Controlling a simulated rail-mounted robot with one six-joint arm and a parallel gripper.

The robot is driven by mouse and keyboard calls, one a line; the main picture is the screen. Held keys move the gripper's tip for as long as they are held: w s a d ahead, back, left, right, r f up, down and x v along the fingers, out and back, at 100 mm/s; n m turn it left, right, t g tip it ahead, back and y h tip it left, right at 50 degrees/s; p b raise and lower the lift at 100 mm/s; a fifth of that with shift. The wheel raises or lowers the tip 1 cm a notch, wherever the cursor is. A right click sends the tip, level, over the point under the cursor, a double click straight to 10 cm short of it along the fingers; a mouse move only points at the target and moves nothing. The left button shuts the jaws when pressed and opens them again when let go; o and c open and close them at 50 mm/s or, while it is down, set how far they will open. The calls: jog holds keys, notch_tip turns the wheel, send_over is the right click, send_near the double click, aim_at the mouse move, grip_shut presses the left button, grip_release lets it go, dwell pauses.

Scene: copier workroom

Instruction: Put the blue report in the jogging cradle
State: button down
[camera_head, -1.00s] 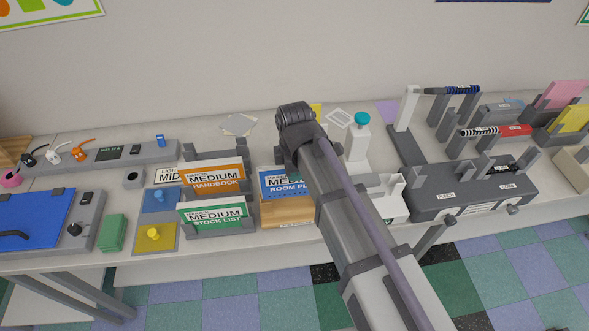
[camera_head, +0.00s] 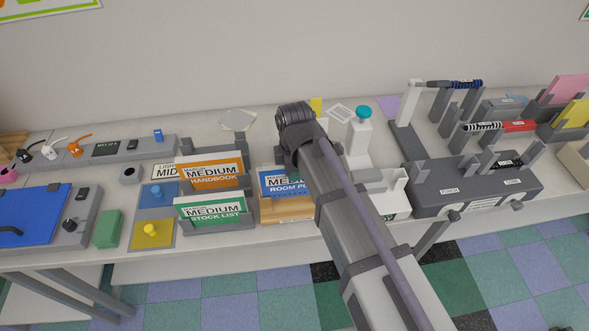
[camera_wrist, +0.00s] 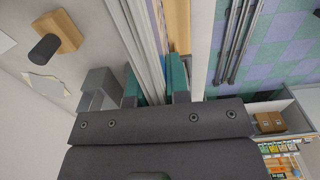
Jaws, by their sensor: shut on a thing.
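The blue report (camera_head: 276,182), with "ROOM PL..." on its cover, stands upright in the head view, its right side hidden by my arm. A light wooden block-like holder (camera_head: 287,213) shows directly below it. I cannot tell whether the report rests in it or whether this is the jogging cradle. In the wrist view, my gripper (camera_wrist: 156,84) has teal fingertips on either side of pale, page-like edges (camera_wrist: 150,35). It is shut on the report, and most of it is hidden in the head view.
Left of the blue report, a grey rack holds the orange handbook (camera_head: 212,172) and green stock list (camera_head: 210,210). The table's front edge is close.

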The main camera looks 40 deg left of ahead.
jog(key=b, duration=0.4)
send_over(294, 195)
jog(key=shift+w+a+f, duration=0.1)
jog(key=shift+w+f, duration=0.1)
jog(key=shift+f, duration=0.95)
jog(key=shift+w+a+f, duration=0.1)
jog(key=shift+w+f, duration=0.05)
jog(key=shift+f, duration=1)
jog(key=c, duration=1)
grip_release()
jog(key=shift+r, duration=0.15)
notch_tip(294, 195, up, 11)
jog(key=p, duration=1.1)
jog(key=shift+f, duration=0.2)
